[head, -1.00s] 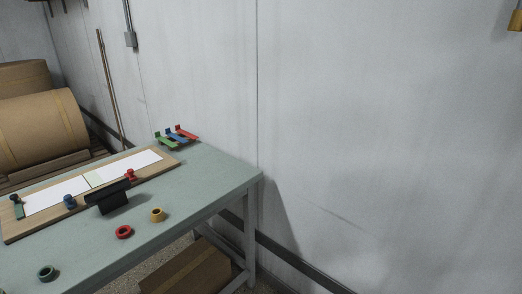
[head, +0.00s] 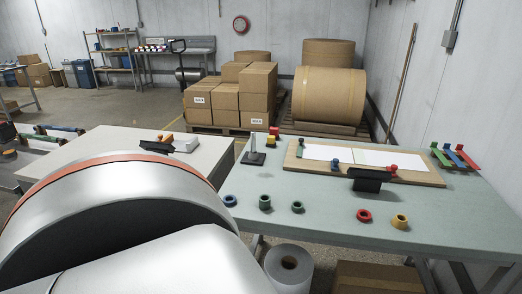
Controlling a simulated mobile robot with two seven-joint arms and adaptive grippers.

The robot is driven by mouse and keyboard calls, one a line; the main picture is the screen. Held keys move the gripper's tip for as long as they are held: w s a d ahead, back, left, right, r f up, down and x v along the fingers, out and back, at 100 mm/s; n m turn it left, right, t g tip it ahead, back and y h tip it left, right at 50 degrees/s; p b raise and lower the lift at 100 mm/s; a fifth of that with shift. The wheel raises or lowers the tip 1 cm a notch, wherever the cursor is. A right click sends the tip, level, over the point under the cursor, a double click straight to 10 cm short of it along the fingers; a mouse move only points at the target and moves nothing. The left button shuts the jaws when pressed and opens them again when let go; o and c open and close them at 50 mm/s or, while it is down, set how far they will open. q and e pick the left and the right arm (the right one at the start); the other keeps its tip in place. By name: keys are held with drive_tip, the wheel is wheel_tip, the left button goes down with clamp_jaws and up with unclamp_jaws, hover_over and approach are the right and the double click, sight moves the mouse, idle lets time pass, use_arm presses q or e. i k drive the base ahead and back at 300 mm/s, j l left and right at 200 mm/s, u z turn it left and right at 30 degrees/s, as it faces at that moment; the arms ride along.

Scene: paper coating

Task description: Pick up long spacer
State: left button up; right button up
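Several small ring-shaped pieces stand in a row along the near side of the green-grey table (head: 330,222). They are a blue ring (head: 230,200), a taller dark green ring (head: 265,202), a smaller green ring (head: 297,207), a red ring (head: 364,215) and a yellow ring (head: 400,221). The dark green and yellow ones look taller than the others; I cannot tell for certain which is the long spacer. Neither of my grippers is in view. A large silver link of my own arm fills the lower left and hides part of the scene.
A wooden board (head: 428,178) with white sheets lies on the table, with a black stand (head: 369,180) before it. Coloured brackets (head: 455,157) are at the right end. A second table (head: 105,142) stands left. Cartons (head: 258,80) and a large roll (head: 327,95) are behind.

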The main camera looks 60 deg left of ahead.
sight(264, 199)
drive_tip(key=u, duration=1.55)
